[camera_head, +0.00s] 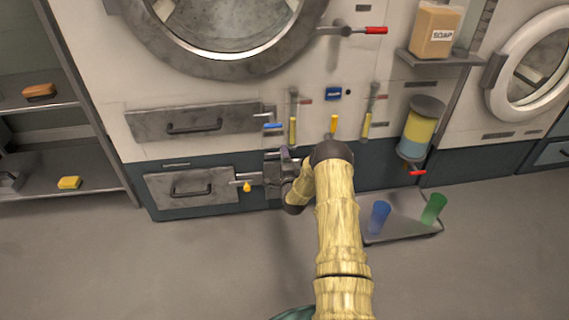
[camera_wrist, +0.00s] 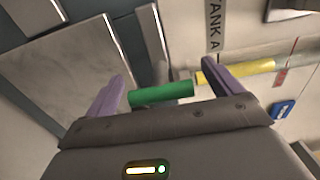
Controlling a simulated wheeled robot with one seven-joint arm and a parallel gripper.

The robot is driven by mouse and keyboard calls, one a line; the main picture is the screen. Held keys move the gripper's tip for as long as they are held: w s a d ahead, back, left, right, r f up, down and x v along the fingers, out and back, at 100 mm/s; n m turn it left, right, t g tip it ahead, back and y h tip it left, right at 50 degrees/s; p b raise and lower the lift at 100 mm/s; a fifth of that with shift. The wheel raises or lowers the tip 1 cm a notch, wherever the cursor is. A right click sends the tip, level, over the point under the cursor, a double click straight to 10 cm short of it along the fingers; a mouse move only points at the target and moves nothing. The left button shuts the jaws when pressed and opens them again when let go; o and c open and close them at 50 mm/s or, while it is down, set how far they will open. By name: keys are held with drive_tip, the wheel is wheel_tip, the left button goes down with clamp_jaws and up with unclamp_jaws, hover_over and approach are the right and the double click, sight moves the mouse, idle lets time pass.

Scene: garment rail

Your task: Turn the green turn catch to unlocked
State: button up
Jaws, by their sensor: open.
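The green turn catch (camera_wrist: 161,93) shows in the wrist view as a short green cylinder handle lying nearly level in the picture. My gripper (camera_wrist: 165,70) is open, with its purple fingers on either side of the green handle. The handle appears between the fingers; I cannot tell whether either finger touches it. In the head view my gripper (camera_head: 272,170) is low at the machine's dark lower panel, beside the lower drawer. The green catch is hidden there behind my gripper and arm.
A yellow handle (camera_wrist: 250,69) lies close behind my right finger in the wrist view, near a TANK A label (camera_wrist: 214,22) and a blue switch (camera_wrist: 283,109). Blue (camera_head: 379,215) and green (camera_head: 433,209) cups stand right.

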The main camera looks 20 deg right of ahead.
drive_tip(key=p+v, duration=0.6)
drive_tip(key=v, duration=1.1)
drive_tip(key=shift+s, duration=0.2)
drive_tip(key=shift+a+r+p, duration=0.1)
drive_tip(key=shift+r+p, duration=0.05)
drive_tip(key=shift+p, duration=0.15)
